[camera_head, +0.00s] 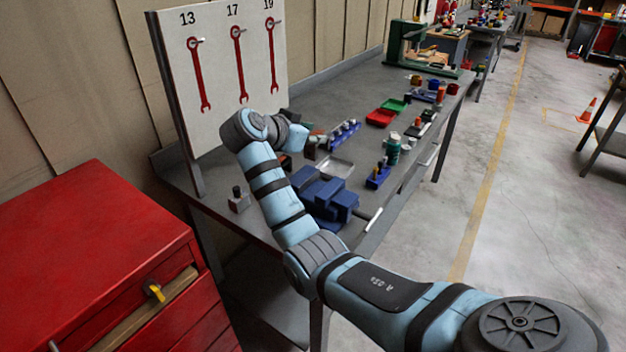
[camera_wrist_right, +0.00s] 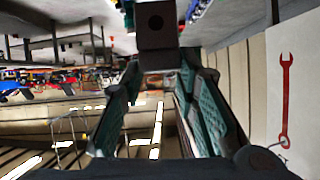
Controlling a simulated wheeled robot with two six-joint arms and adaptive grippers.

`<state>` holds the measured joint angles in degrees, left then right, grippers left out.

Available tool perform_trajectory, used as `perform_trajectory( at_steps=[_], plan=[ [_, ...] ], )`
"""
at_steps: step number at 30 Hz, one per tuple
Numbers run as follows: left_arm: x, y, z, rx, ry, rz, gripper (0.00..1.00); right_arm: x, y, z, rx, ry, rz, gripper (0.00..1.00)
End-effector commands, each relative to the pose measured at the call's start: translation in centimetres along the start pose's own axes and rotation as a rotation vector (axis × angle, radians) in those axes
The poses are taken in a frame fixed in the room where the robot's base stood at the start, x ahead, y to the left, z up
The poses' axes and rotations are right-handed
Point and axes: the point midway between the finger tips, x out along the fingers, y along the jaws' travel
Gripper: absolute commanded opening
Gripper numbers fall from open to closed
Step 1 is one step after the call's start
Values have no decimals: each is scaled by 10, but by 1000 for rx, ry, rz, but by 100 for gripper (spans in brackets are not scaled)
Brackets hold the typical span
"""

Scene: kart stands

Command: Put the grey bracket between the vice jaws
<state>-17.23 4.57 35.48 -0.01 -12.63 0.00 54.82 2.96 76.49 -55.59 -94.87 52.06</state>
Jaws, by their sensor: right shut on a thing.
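The blue vice (camera_head: 322,196) stands at the near end of the grey workbench, below and slightly right of my right wrist in the head view. My right gripper (camera_head: 315,147) is small and partly hidden behind its wrist there, above the bench and behind the vice in the picture. In the right wrist view, my right gripper (camera_wrist_right: 161,62) is shut on the dark grey bracket (camera_wrist_right: 157,27), which shows a round hole at the fingertips. The bracket is apart from the vice as far as I can see. The gap between the vice jaws is hard to make out. My left gripper is not in view.
A board with red wrenches (camera_head: 238,62) stands behind the bench. A metal tray (camera_head: 335,167), red tray (camera_head: 380,118), green bottle (camera_head: 393,150) and blue holders lie beyond the vice. A small grey block with a knob (camera_head: 239,201) is at left; a red cabinet (camera_head: 95,235) stands nearer.

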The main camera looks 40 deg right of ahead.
Motion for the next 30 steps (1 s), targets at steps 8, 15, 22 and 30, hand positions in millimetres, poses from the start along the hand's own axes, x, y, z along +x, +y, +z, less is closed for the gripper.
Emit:
perform_trajectory(
  at_steps=[8, 15, 22, 30],
  plan=[
    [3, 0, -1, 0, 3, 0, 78, 32, 7, 61, 0, 2, -3, 0],
    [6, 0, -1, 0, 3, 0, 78, 51, 11, 98, -1, 2, -3, 0],
    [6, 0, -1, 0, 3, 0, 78, 52, 11, 101, 2, 2, -4, 0],
    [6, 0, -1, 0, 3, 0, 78, 52, 11, 102, 0, 1, -4, 48]
  ],
)
